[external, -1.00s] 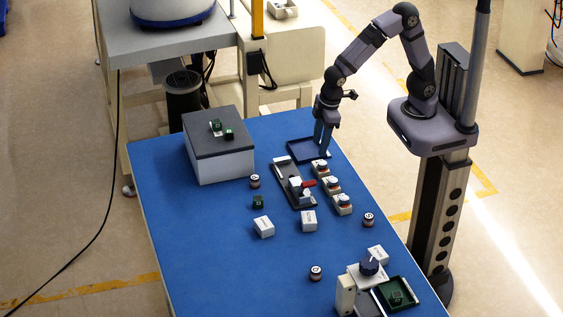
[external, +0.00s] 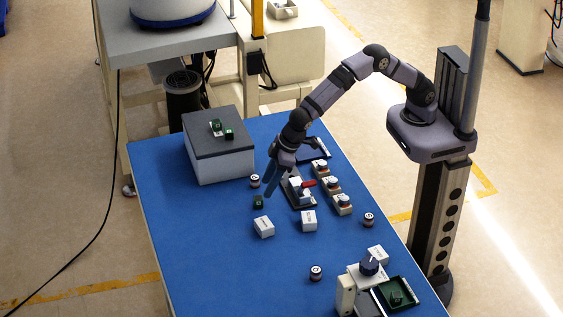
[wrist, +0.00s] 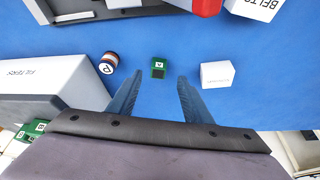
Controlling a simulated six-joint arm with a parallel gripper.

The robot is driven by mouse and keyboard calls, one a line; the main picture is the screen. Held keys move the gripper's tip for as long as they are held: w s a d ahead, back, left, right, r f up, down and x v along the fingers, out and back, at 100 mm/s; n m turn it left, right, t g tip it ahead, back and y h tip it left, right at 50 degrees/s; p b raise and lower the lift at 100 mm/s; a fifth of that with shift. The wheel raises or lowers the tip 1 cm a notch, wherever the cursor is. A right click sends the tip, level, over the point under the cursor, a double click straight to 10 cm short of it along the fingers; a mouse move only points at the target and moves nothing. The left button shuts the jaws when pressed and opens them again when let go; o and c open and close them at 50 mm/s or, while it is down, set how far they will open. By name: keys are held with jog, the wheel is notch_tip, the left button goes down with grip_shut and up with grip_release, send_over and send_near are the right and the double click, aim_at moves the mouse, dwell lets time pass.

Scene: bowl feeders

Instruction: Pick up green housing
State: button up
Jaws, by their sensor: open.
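A small green housing (external: 258,202) sits alone on the blue table. In the wrist view the green housing (wrist: 158,68) lies ahead of and between my two fingers, with a dark patch on its near side. My gripper (external: 270,188) is open and empty above the table, close to the housing on its upper right in the external view. In the wrist view my gripper (wrist: 160,82) shows both blue fingers spread wide, apart from the housing. More green parts (external: 217,127) sit on the grey box, and one (external: 396,298) lies in the green tray.
A striped round part (wrist: 108,63) and a white box (wrist: 216,74) flank the housing. The large grey box (external: 220,165) stands to the left. A fixture with a red handle (external: 308,183) is to the right. The table's front left is clear.

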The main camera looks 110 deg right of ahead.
aim_at(261, 197)
jog(key=shift+p+x, duration=1.05)
jog(key=shift+x, duration=2)
jog(key=shift+d, duration=0.2)
jog(key=c, duration=1.1)
